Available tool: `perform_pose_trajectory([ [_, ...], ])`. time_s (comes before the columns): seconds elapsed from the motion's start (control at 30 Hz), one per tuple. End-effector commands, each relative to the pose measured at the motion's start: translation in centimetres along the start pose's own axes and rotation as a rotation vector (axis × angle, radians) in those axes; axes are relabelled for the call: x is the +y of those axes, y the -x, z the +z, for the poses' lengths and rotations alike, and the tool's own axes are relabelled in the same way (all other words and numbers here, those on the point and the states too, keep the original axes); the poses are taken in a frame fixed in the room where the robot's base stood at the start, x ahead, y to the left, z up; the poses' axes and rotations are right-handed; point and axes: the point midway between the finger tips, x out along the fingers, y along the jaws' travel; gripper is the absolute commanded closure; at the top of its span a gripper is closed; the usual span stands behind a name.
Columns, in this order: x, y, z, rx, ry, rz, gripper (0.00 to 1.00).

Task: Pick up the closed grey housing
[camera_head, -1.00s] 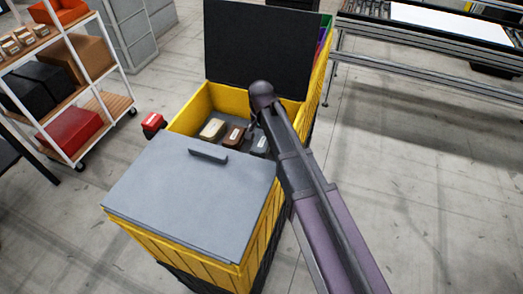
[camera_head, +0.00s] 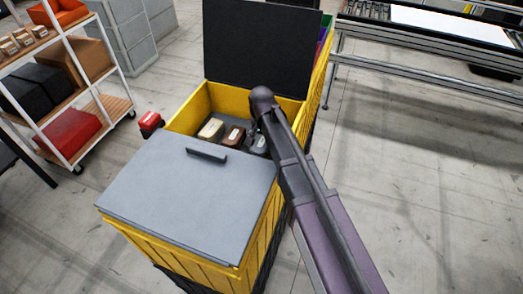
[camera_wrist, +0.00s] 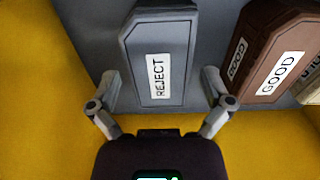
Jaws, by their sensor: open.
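The closed grey housing (camera_wrist: 158,35) lies on the dark floor of the yellow crate, with a white REJECT label facing up. It also shows in the head view (camera_head: 258,145), partly hidden by my arm. My gripper (camera_wrist: 162,88) is open in the wrist view, with one finger on either side of the near part of the housing. I cannot tell whether the fingers touch it. In the head view my gripper is mostly hidden behind my arm.
A brown housing labelled GOOD (camera_wrist: 268,60) lies close to the right of the grey one. A cream housing (camera_head: 211,129) is beyond it. Yellow crate walls (camera_head: 195,104) surround them. A grey lid (camera_head: 190,190) covers the front part, and a black panel (camera_head: 262,45) stands behind.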

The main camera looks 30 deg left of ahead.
Motion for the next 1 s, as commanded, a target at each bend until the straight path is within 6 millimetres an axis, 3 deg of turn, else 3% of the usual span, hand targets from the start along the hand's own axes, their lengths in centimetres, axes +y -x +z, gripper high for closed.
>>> perform_pose_trajectory([
  [0.33,0.0,-2.5,0.0,0.0,0.0,0.0,0.0],
  [1.0,0.0,-2.6,0.0,0.0,0.0,0.0,0.0],
])
